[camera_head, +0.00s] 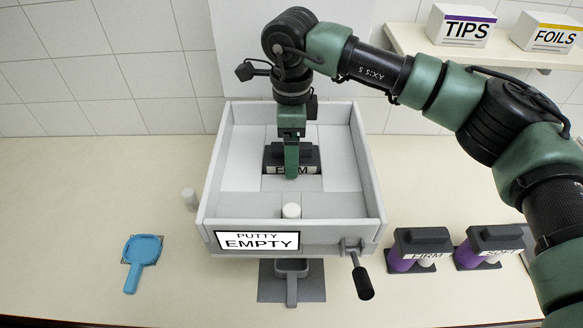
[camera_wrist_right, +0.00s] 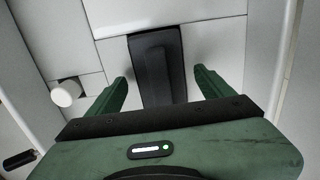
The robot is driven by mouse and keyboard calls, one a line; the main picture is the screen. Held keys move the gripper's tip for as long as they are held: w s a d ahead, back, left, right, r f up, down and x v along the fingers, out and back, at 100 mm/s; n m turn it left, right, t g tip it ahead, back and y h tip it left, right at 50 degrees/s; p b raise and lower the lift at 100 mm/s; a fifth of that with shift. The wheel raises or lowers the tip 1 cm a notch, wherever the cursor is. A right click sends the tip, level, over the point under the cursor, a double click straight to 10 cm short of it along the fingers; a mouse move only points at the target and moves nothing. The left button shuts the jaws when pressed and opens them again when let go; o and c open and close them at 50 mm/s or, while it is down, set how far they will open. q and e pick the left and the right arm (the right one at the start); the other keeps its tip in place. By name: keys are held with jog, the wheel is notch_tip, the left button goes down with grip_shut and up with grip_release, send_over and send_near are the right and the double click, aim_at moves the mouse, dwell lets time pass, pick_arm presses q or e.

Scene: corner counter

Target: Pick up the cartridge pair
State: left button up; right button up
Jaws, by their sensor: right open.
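A dark cartridge pair (camera_head: 312,158) labelled FIRM sits in the grey open-topped box (camera_head: 210,200), towards its back. My right gripper (camera_head: 291,172) points down over it, and a green finger covers part of its label. In the right wrist view the dark top of the cartridge pair (camera_wrist_right: 153,55) lies between the open green fingers, with gaps on both sides. Two more cartridge pairs stand on the counter at right, one labelled FIRM (camera_head: 423,238) and one labelled SOFT (camera_head: 487,235). My left gripper is in neither view.
The box front carries a PUTTY EMPTY sign (camera_head: 257,241) and a black-handled crank (camera_head: 362,282). A white knob (camera_head: 291,211) stands inside. A blue paddle-shaped tool (camera_head: 142,255) lies at left. TIPS (camera_head: 461,27) and FOILS (camera_head: 549,34) boxes sit on a shelf. The left counter is mostly clear.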

jog(key=shift+w, duration=0.1)
grip_shut()
jog(key=shift+r, duration=0.15)
